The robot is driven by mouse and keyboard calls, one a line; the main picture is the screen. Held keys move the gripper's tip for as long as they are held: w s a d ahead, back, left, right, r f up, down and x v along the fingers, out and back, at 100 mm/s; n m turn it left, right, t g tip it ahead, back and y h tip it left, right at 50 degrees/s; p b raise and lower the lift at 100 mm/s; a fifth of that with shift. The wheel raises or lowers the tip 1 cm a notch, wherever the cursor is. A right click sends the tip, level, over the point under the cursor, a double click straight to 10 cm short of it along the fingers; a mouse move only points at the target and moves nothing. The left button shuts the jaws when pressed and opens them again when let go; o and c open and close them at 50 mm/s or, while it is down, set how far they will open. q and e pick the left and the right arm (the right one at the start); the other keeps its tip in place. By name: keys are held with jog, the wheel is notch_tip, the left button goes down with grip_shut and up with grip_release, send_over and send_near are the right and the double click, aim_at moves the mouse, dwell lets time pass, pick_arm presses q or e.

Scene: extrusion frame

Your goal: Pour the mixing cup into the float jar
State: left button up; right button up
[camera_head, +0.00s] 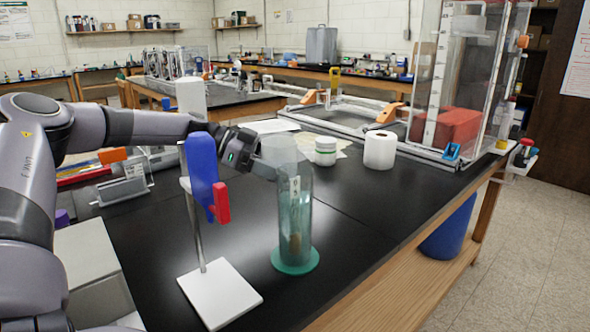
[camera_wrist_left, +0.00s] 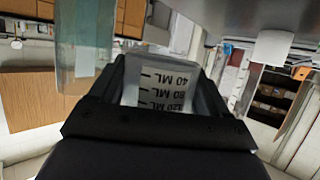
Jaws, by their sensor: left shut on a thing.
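The float jar (camera_head: 296,225) is a tall clear teal cylinder on a round green base, upright on the black bench in the head view. A brownish thing shows low inside it. My left gripper (camera_head: 264,167) is shut on the mixing cup (camera_head: 279,148), a translucent cup, at the height of the jar's top. In the head view the cup overlaps the jar's top, and it looks roughly upright. In the left wrist view the cup (camera_wrist_left: 160,90) shows ML marks, upside down, between the fingers, and the jar (camera_wrist_left: 85,45) is at upper left. The cup's contents are unclear.
A stand with a blue and red holder (camera_head: 203,175) rises from a white base (camera_head: 219,293), left of the jar. A clear tank (camera_head: 465,80) is at back right. The bench right of the jar is clear.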

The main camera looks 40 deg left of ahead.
pick_arm(q)
jog(key=s+d+r+m+t+y+p, duration=0.2)
jog(key=d+r+m+y+p, duration=0.2)
jog(key=r+m+y+p, duration=0.2)
jog(key=shift+r+p, duration=1.1)
jog(key=shift+r, duration=0.9)
jog(key=shift+s+r+m+t+y, duration=0.1)
jog(key=shift+r+m+t+y, duration=0.4)
jog(key=shift+m+y, duration=0.1)
jog(key=shift+d+f+m+t+y+b, duration=0.15)
jog(key=shift+f+m+t+y+b, duration=0.6)
jog(key=shift+b, duration=2.25)
jog(key=shift+r+g+b, duration=0.1)
jog(key=shift+g+b, duration=0.15)
jog(key=shift+b, duration=0.1)
jog(key=shift+m, duration=0.25)
